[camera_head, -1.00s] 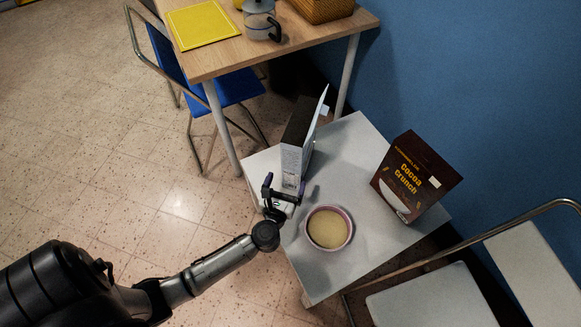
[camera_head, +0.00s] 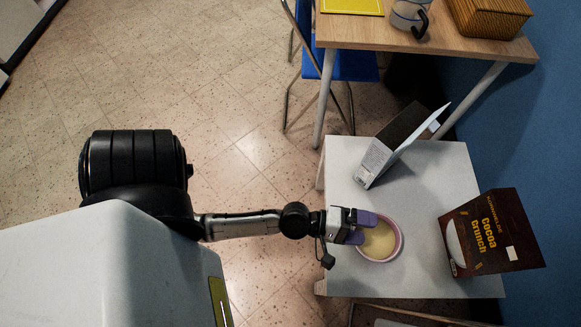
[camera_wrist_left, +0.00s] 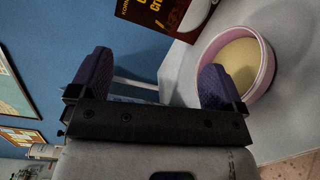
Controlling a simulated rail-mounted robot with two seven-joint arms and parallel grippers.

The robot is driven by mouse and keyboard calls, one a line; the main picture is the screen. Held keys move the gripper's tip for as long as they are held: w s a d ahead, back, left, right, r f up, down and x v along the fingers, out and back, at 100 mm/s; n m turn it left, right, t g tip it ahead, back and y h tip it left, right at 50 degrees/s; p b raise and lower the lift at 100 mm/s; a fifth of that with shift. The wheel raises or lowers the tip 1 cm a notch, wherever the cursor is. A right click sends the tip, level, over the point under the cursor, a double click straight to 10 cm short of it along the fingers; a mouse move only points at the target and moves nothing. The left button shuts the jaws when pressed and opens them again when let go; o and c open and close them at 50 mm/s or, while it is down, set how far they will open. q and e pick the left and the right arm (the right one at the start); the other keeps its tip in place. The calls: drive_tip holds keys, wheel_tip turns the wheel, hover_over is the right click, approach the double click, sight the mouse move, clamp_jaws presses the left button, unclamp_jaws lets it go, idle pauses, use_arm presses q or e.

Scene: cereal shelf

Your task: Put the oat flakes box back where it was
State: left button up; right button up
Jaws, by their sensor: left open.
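A box (camera_head: 377,160) with a grey printed side and a dark face stands on the low white table (camera_head: 345,265), near its far left corner. Its front is turned away, so I cannot read whether it is the oat flakes box. My left gripper (camera_head: 366,228) has purple fingers and is open and empty. It is at the left rim of a pink bowl (camera_head: 397,244) with pale contents, apart from the box. In the left wrist view the fingers (camera_wrist_left: 155,85) are spread, with the bowl (camera_wrist_left: 262,60) beyond the right finger. My right gripper is not in view.
A brown Cocoa Crunch box (camera_head: 490,232) stands at the table's right side, against the blue wall. A wooden table (camera_head: 420,42) with a jug (camera_head: 408,14) and a woven basket (camera_head: 490,15) is behind. The white table between the boxes is clear.

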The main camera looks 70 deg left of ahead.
use_arm(q)
drive_tip(key=s+a+f+m+g+y, duration=0.3)
drive_tip(key=s+m+g, duration=0.3)
drive_tip(key=s+m, duration=0.2)
drive_tip(key=s+a+f+m+g+y, duration=0.3)
drive_tip(key=s+m+g, duration=0.3)
drive_tip(key=s+m, duration=0.2)
drive_tip(key=shift+a+m+y, duration=0.6)
drive_tip(key=shift+a+m, duration=0.2)
drive_tip(key=shift+a, duration=0.1)
